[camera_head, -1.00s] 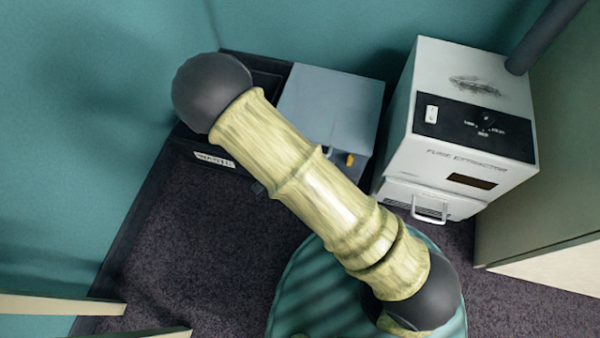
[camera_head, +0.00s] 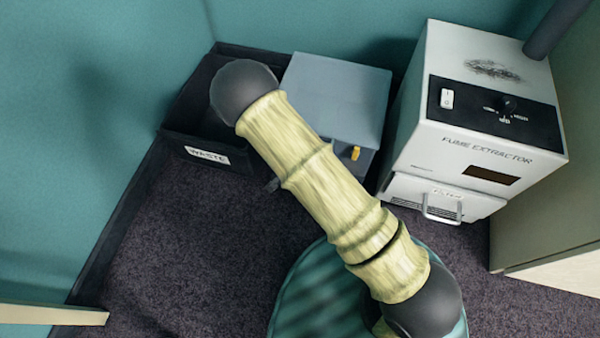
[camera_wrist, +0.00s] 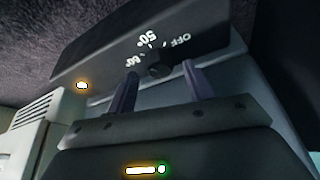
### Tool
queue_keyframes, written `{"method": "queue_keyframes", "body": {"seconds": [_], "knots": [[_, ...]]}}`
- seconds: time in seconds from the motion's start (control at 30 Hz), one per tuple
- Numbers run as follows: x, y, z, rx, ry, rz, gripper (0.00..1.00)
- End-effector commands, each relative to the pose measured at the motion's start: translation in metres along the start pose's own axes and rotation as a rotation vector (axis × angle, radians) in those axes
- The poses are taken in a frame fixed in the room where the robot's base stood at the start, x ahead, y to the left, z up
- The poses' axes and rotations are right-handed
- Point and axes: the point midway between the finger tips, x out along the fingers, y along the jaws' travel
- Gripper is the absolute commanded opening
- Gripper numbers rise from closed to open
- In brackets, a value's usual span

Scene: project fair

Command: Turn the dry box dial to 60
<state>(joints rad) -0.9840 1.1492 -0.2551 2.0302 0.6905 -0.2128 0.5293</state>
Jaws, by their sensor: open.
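The dry box is the grey-blue box (camera_head: 335,95) on the floor against the back wall in the head view, with a small yellow part on its front. My arm crosses in front of it and hides most of its front and my gripper. In the wrist view, the box's dark panel (camera_wrist: 95,50) carries a round dark dial knob (camera_wrist: 156,66) with white marks OFF, 50° and one that seems to read 60°. Where the knob points is too dark to tell. My gripper (camera_wrist: 160,76) is open, its two fingers apart on either side of the knob; contact is not clear.
A white fume extractor (camera_head: 480,140) stands close on the right, with its own knob, switch and handle. A black waste bin (camera_head: 185,140) stands left of the dry box. An orange light (camera_wrist: 82,85) glows on the panel. Dark carpet is clear at front left.

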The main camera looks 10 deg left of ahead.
Motion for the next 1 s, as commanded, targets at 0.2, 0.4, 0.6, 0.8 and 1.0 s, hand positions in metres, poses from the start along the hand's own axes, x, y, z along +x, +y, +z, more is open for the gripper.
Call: {"method": "queue_keyframes", "body": {"seconds": [0.2, 0.4, 0.6, 0.8, 1.0], "knots": [[0.0154, -0.0001, 0.0003, 0.000, 0.000, 0.000, 0.52], [0.0147, -0.0001, -0.0001, 0.000, 0.000, 0.000, 0.52], [0.0145, -0.0001, 0.0000, 0.000, 0.000, 0.000, 0.23], [0.0142, 0.0003, -0.0003, -0.004, 0.000, -0.001, 0.07], [0.0117, 0.0027, -0.0021, -0.083, -0.002, -0.031, 0.07]]}}
